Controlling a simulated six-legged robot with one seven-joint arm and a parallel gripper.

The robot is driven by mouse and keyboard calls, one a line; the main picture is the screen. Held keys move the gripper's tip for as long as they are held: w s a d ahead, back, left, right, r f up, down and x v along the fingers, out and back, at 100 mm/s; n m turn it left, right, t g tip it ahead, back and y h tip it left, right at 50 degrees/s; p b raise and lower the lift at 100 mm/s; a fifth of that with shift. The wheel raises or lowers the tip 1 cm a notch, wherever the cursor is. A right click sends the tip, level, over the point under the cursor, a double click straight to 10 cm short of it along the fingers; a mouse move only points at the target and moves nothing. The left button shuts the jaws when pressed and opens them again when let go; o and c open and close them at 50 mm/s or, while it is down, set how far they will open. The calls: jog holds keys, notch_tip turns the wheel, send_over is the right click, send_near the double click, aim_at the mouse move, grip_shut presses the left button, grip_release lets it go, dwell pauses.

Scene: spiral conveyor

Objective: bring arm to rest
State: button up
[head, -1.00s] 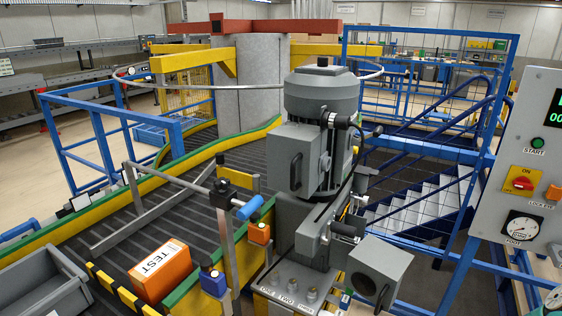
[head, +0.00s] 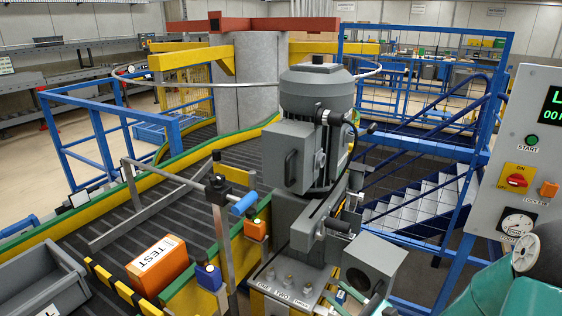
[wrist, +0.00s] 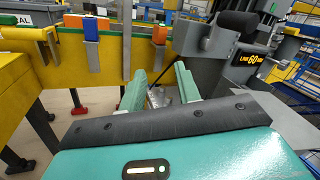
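My gripper (wrist: 158,80) shows in the wrist view with its two pale green fingers apart. Nothing is clearly held between them; a blurred grey shape lies beyond the gap. The teal body of my gripper fills the bottom of that view, with a lit strip on it. In the head view, part of my teal arm (head: 535,285) shows at the lower right, in front of the control panel's lower part.
An orange TEST box (head: 158,266) sits on the conveyor (head: 185,210). A grey motor unit (head: 318,125) stands in the middle. The control panel (head: 530,150) is at the right, close to my arm. A grey bin (head: 45,285) is at lower left. Blue railings (head: 440,240) surround stairs.

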jog(key=s+a+r+n+g+h, duration=0.1)
jog(key=s+a+r+n+g, duration=0.25)
jog(key=s+n+g, duration=0.4)
jog(key=s+a+r+n+g+h, duration=0.1)
jog(key=s+a+r+n+g, duration=0.1)
jog(key=s+a+n+g, duration=0.5)
jog(key=s+d+r+n+t+h, duration=0.3)
jog(key=d+r+n+t+h, duration=0.3)
jog(key=d+r+n+h, duration=0.2)
jog(key=d+r+h, duration=0.2)
jog(key=d, duration=0.1)
jog(key=shift+d+r+n+h, duration=0.2)
jog(key=shift+r+n+h, duration=0.1)
jog(key=shift+r+n, duration=0.05)
